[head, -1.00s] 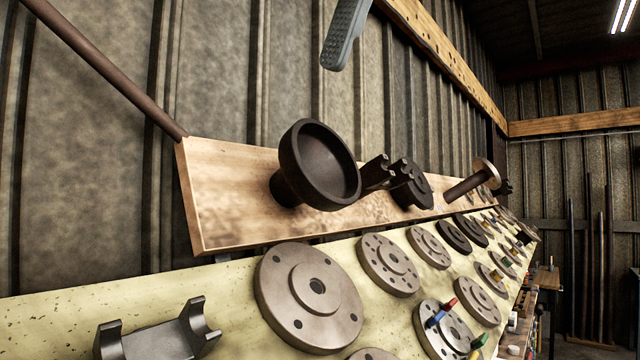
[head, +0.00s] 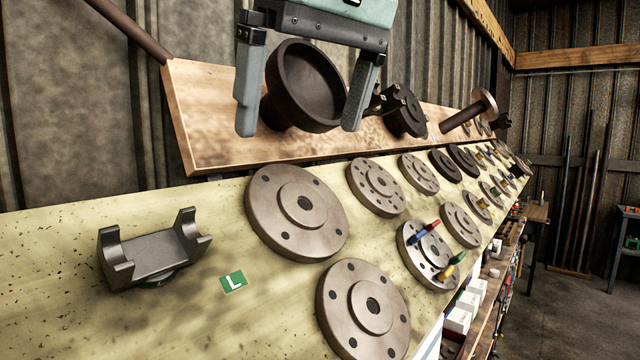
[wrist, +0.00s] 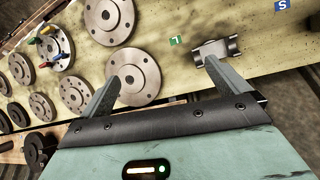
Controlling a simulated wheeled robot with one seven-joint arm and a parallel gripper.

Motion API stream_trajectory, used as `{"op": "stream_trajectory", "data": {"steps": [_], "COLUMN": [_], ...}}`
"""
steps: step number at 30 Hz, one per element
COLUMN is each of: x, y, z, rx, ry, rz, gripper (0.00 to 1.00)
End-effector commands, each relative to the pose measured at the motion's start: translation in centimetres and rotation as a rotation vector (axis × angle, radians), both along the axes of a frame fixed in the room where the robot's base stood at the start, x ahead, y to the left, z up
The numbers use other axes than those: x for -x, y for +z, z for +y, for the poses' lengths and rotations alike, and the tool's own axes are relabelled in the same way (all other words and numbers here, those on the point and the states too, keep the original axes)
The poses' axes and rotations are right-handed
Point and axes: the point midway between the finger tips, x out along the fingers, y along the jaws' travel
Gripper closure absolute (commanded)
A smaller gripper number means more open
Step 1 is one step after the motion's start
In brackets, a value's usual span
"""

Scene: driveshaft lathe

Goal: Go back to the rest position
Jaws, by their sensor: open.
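My gripper (head: 306,105) is open and empty, with its two grey fingers spread wide. In the head view it is at the top centre, in front of the dark cup-shaped part (head: 312,84) on the upper wooden board. In the wrist view the gripper (wrist: 160,78) points toward the pale panel. A grey U-shaped yoke (head: 152,250) sits on the panel at the lower left, beside a green L label (head: 233,282). The yoke also shows in the wrist view (wrist: 214,50), near the right finger; whether they touch cannot be told there.
Several round steel flanges (head: 297,212) hang on the sloping pale panel (head: 60,300). One flange (head: 428,254) carries coloured pegs. The wooden board (head: 215,110) holds protruding dark parts. White boxes (head: 458,320) sit on a shelf below. Open floor (head: 560,315) shows at the right.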

Motion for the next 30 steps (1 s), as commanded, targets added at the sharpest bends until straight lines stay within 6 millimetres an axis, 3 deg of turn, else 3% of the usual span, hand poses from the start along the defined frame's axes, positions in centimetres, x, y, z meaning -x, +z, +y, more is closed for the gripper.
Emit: {"op": "stream_trajectory", "data": {"steps": [6,9,12,18,24,30], "x": [-7.2,-9.3,-10.1,-8.5,-5.2,-1.2], "y": [-10.5,-15.9,-21.2,-29.6,-34.7,-38.3], "z": [-6.5,-11.0,-16.0,-24.5,-29.9,-33.6], "rx": [0.032,0.038,0.040,0.036,0.030,0.027], "ry": [-0.160,-0.243,-0.331,-0.487,-0.600,-0.698], "rz": [0.039,0.061,0.082,0.117,0.140,0.160], "gripper": [0.00,0.00,0.00,0.00,0.00,0.00]}}
